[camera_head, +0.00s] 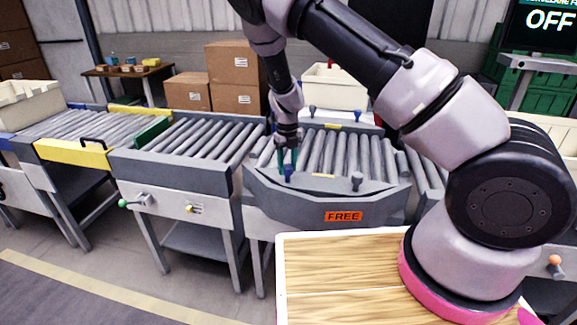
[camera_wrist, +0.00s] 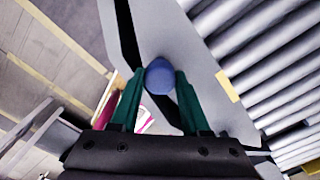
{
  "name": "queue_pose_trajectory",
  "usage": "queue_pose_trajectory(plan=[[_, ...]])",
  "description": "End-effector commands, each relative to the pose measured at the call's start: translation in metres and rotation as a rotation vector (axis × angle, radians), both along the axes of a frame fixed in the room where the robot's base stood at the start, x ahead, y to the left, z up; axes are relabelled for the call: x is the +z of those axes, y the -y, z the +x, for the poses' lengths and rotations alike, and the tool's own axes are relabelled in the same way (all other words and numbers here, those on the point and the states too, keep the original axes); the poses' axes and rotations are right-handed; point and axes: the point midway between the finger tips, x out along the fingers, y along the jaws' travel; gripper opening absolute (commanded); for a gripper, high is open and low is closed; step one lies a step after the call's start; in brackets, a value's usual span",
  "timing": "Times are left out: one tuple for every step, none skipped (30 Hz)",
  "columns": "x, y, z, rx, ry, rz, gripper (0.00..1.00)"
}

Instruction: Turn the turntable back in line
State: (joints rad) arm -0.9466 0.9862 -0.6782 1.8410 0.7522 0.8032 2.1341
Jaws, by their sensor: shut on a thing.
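The turntable (camera_head: 322,186) is a grey roller section with an orange "FREE" label (camera_head: 344,216) on the stand below its front edge. It looks turned a little out of line with the conveyor to its left. Knobs stand on its rim: a grey one (camera_head: 357,181) at front right and others at the back. My gripper (camera_head: 288,168) is at the front left rim, pointing down. Its green fingers (camera_wrist: 160,95) are shut on a blue knob (camera_wrist: 160,76), one finger on each side. The blue knob also shows low between the fingers in the head view (camera_head: 288,174).
A roller conveyor (camera_head: 190,140) with a green-tipped lever (camera_head: 124,203) adjoins on the left. Beyond it is a yellow gate (camera_head: 75,152). Cardboard boxes (camera_head: 235,65) and a cream bin (camera_head: 335,88) stand behind. A screen reads "OFF" (camera_head: 548,19).

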Motion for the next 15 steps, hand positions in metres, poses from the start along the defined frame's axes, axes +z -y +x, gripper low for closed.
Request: queue_pose_trajectory(plan=[[0.0017, -0.0065, 0.0033, 0.004, 0.01, 0.01, 0.0], [0.0017, -0.0067, 0.0035, 0.004, 0.01, 0.01, 0.5], [0.0018, -0.007, 0.0036, 0.005, 0.01, 0.01, 0.65], [0.0018, -0.0068, 0.0034, 0.005, 0.01, 0.01, 0.76], [0.0017, -0.0065, 0.0033, 0.005, 0.009, 0.009, 0.76], [0.0016, -0.0059, 0.003, 0.004, 0.009, 0.009, 0.76], [0.0015, -0.0055, 0.0029, 0.004, 0.008, 0.008, 0.76], [0.0015, -0.0051, 0.0028, 0.004, 0.007, 0.007, 0.76], [0.0014, -0.0047, 0.0026, 0.004, 0.007, 0.007, 0.76], [0.0013, -0.0045, 0.0026, 0.004, 0.007, 0.007, 0.76], [0.0013, -0.0043, 0.0025, 0.004, 0.007, 0.006, 0.76], [0.0013, -0.004, 0.0024, 0.004, 0.007, 0.006, 0.76], [0.0016, -0.0039, 0.0024, 0.004, 0.007, 0.006, 0.76], [0.0024, -0.0037, 0.0023, 0.004, 0.007, 0.006, 0.76], [0.0043, -0.0038, 0.0024, 0.004, 0.007, 0.006, 0.76]])
